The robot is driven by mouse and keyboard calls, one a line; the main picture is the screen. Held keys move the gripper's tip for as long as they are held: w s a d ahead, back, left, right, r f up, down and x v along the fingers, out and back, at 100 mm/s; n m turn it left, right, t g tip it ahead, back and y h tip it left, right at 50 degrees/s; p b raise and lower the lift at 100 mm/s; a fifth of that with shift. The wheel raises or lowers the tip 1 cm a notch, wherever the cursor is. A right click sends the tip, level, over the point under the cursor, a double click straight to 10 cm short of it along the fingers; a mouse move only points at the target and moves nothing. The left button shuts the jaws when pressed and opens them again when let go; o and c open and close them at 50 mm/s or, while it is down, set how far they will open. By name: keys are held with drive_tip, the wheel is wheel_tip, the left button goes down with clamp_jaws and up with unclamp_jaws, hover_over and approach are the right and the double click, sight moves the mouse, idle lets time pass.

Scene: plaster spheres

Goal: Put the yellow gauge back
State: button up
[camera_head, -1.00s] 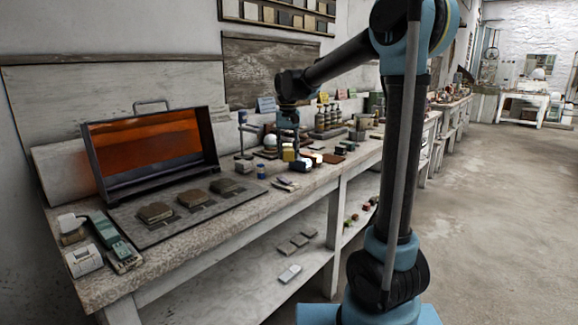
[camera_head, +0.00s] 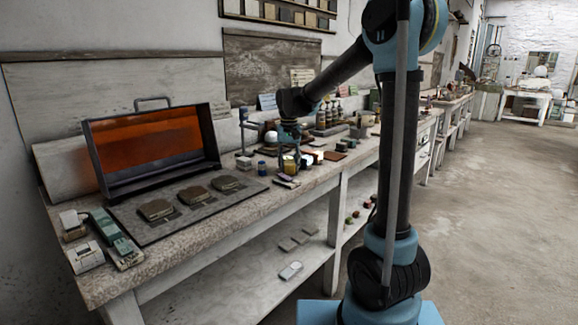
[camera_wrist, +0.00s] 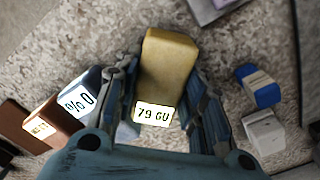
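The yellow gauge (camera_wrist: 170,68) is a block with a white label reading "79 GU". In the wrist view it sits between the two fingers of my gripper (camera_wrist: 160,72), which lie close along both its sides. My gripper appears shut on it. In the head view the yellow gauge (camera_head: 291,165) is at the lower end of my gripper (camera_head: 289,157), low over the bench. Whether its underside touches the bench is hidden.
In the wrist view a dark blue gauge (camera_wrist: 78,92) and a brown one (camera_wrist: 42,128) stand close left. A blue-and-white item (camera_wrist: 258,87) and a pale block (camera_wrist: 264,132) are on the right. The orange-windowed case (camera_head: 150,150) stands on the bench at left.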

sight(289, 160)
drive_tip(key=shift+o, duration=1.3)
drive_tip(key=shift+r, duration=0.1)
wheel_tip(289, 160, up, 12)
drive_tip(key=s+d+f+t, duration=0.1)
drive_tip(key=s+d+f, duration=0.2)
drive_tip(key=s+d, duration=0.5)
drive_tip(key=s+d+f, duration=0.4)
drive_tip(key=s+d, duration=0.4)
drive_tip(key=s+d+f, duration=0.4)
drive_tip(key=s+f, duration=0.4)
drive_tip(key=s+d+f+m+t, duration=0.1)
drive_tip(key=s+d+f, duration=0.3)
drive_tip(key=s+f, duration=0.4)
drive_tip(key=shift+f, duration=0.3)
